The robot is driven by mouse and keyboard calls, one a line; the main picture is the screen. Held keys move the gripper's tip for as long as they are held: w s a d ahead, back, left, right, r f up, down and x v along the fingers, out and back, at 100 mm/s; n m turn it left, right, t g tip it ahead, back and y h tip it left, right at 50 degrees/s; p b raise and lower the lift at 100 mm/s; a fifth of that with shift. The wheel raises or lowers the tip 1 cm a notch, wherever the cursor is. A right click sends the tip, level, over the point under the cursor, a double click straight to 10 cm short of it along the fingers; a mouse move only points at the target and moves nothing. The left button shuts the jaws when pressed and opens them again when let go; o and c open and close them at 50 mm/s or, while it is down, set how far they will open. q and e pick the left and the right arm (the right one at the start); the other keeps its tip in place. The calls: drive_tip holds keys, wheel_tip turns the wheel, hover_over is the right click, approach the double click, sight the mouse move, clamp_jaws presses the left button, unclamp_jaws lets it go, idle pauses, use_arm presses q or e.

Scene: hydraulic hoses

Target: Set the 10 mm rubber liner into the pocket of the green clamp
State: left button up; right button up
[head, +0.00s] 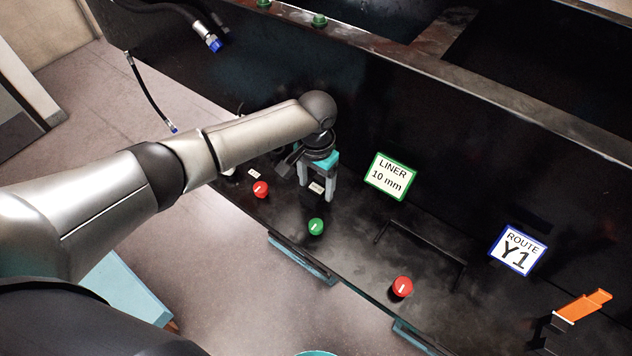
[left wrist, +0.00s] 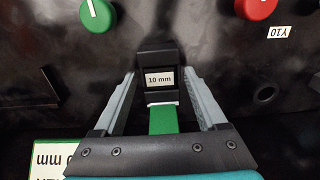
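A black block with a white "10 mm" label (left wrist: 159,79) stands between the fingers of my left gripper (left wrist: 160,76) in the left wrist view. A green piece (left wrist: 163,120) shows just below the label, nearer the palm; I cannot tell whether it is the green clamp. The fingers are spread on both sides of the block, with narrow gaps. In the head view my left gripper (head: 316,192) points down over the black ledge, around the labelled block (head: 316,188). The pocket is not clearly visible. My right gripper is not in view.
A green knob (head: 316,227) and red knobs (head: 261,189) (head: 402,287) stand on the ledge near the gripper. A "LINER 10 mm" sign (head: 390,177) and a "ROUTE Y1" sign (head: 518,250) are on the right. An orange part (head: 583,306) is farther right. A hose (head: 151,95) hangs left.

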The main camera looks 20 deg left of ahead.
sight(316, 189)
use_arm(q)
drive_tip(key=shift+o, duration=0.5)
wheel_tip(316, 189, up, 15)
drive_tip(key=shift+r, duration=0.15)
idle(0.5)
